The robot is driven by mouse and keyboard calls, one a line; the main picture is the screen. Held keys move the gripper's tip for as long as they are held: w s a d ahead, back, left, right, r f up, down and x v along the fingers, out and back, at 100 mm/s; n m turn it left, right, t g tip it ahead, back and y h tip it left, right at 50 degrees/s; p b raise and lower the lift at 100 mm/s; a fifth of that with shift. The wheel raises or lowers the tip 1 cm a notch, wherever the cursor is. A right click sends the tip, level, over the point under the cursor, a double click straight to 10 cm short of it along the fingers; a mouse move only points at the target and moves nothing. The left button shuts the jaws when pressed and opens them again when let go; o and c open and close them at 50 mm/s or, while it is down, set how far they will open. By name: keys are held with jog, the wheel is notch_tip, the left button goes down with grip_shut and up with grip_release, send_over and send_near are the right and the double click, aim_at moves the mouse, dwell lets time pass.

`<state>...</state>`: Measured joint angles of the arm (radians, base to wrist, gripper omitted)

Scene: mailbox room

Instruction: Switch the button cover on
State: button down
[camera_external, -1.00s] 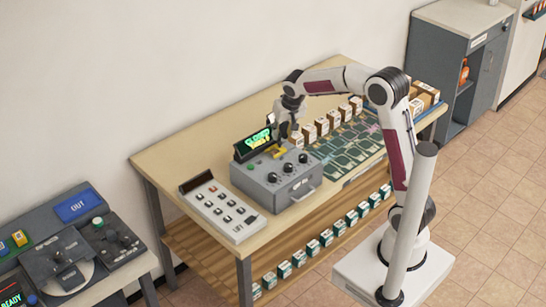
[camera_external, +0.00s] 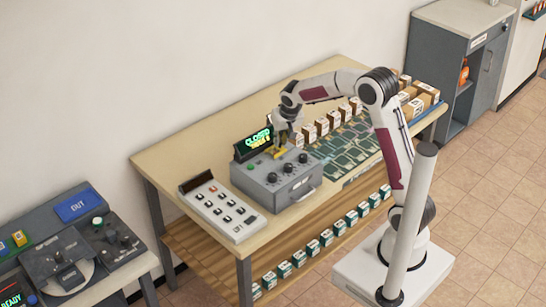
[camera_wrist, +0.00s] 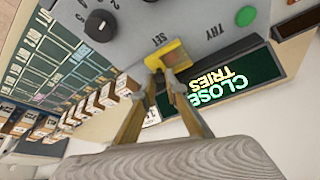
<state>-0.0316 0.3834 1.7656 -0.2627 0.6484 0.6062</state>
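The yellow button cover (camera_external: 280,153) sits on top of the grey control box (camera_external: 258,179), near its back edge. My gripper (camera_external: 284,141) points down at the cover from above. In the wrist view my gripper (camera_wrist: 160,73) has its two fingers drawn together in a V, with the tips at the cover's near edge. The tips look to be touching the cover, but contact is not certain. Any button under the cover is hidden.
A display (camera_external: 256,143) behind the box reads CLOSED with a line about tries. Black knobs (camera_external: 287,168) and a green button (camera_wrist: 246,16) are on the box. A white keypad (camera_external: 224,208) stands left. Cards (camera_external: 350,148) and small boxes (camera_external: 322,127) lie right.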

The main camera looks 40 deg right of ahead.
jog(key=shift+d, duration=2.65)
jog(key=c, duration=2)
grip_release()
jog(key=shift+d, duration=0.1)
jog(key=shift+r, duration=0.1)
jog(key=shift+r, duration=0.1)
jog(key=v, duration=1.1)
jog(key=shift+s+r, duration=0.25)
